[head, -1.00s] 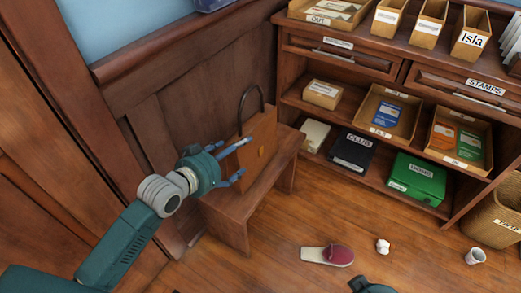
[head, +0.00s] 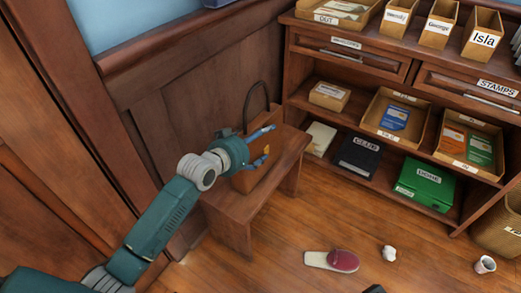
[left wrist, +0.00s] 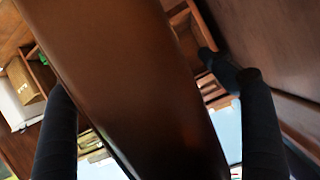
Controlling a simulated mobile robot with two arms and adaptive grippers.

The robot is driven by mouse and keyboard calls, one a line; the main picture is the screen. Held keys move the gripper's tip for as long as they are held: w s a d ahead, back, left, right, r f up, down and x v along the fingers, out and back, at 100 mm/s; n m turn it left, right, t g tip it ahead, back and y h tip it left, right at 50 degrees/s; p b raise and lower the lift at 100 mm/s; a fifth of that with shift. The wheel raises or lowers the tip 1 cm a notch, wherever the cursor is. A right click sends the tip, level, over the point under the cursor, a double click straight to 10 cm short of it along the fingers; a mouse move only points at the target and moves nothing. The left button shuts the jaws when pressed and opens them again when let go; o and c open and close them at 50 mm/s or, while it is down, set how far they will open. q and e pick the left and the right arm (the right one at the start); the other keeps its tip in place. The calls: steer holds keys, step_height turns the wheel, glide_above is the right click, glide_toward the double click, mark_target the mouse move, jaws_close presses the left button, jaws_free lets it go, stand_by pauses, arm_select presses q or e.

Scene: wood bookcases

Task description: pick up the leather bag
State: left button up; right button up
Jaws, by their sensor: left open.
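The brown leather bag (head: 268,172) stands upright on a small wooden bench (head: 228,207) against the panelled wall, its dark looped handle rising above it. My left gripper (head: 265,146) is open at the upper part of the bag and partly hides it in the head view. In the left wrist view the bag (left wrist: 135,85) fills the middle as a broad brown slab. The two dark fingers (left wrist: 160,130) stand apart on either side of it, with gaps visible between each finger and the bag. My right gripper's fingers do not show.
A wooden bookcase (head: 345,107) with labelled boxes and trays stands right of the bench. A wicker basket (head: 497,228) is at the right edge.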

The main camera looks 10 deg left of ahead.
arm_select(q)
steer(key=shift+c, duration=0.3)
steer(key=c, duration=1.7)
steer(key=shift+r, duration=0.1)
steer(key=shift+c, duration=1.3)
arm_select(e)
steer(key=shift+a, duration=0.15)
arm_select(q)
steer(key=shift+r, duration=0.1)
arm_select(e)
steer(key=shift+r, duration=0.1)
